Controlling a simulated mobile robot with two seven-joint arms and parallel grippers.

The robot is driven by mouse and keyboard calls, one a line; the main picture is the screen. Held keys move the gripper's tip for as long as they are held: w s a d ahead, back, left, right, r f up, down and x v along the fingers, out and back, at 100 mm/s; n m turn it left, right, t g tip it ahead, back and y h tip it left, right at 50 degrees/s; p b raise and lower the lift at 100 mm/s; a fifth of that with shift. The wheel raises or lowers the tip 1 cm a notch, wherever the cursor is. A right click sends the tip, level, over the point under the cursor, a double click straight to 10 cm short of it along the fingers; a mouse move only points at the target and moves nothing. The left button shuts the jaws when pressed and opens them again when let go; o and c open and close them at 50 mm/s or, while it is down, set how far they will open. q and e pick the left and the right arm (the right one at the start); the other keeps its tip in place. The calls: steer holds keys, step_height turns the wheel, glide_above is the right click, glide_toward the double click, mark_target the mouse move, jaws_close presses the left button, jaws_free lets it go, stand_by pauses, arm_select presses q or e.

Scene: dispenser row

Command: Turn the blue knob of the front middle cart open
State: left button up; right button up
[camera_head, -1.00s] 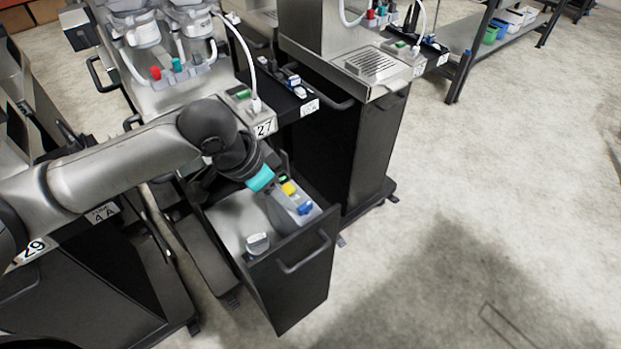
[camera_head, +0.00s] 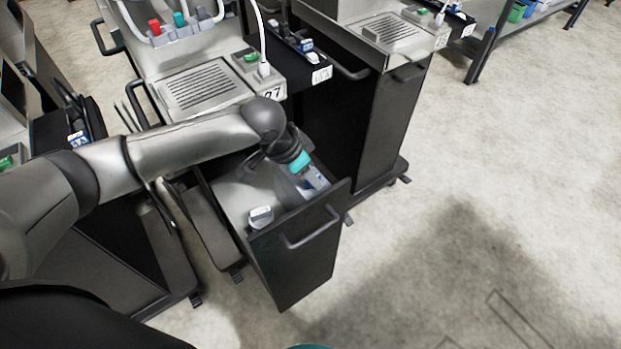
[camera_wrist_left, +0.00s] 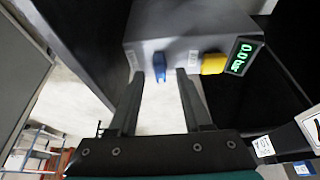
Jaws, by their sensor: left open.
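The blue knob (camera_wrist_left: 160,67) sits on a grey box in the left wrist view, beside a yellow knob (camera_wrist_left: 214,64) and a green display reading 0.0 bar (camera_wrist_left: 243,56). My left gripper (camera_wrist_left: 160,84) is open, with one fingertip on each side of the blue knob. I cannot tell whether they touch it. In the head view my left gripper (camera_head: 314,178) reaches down into the pulled-out drawer (camera_head: 302,262) of the cart labelled 27 and hides most of the box with the knobs. My right gripper is out of view.
A round grey-white object (camera_head: 261,217) stands in the drawer near its front. The drawer's front has a bar handle (camera_head: 311,231). Another cart (camera_head: 385,115) stands close at the right, and one with dark sides is at the left. The floor (camera_head: 500,200) at the right is clear.

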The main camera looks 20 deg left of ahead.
arm_select(q)
steer(key=shift+w+d+f, duration=0.15)
steer(key=shift+w+f, duration=0.05)
steer(key=shift+f, duration=0.45)
jaws_close()
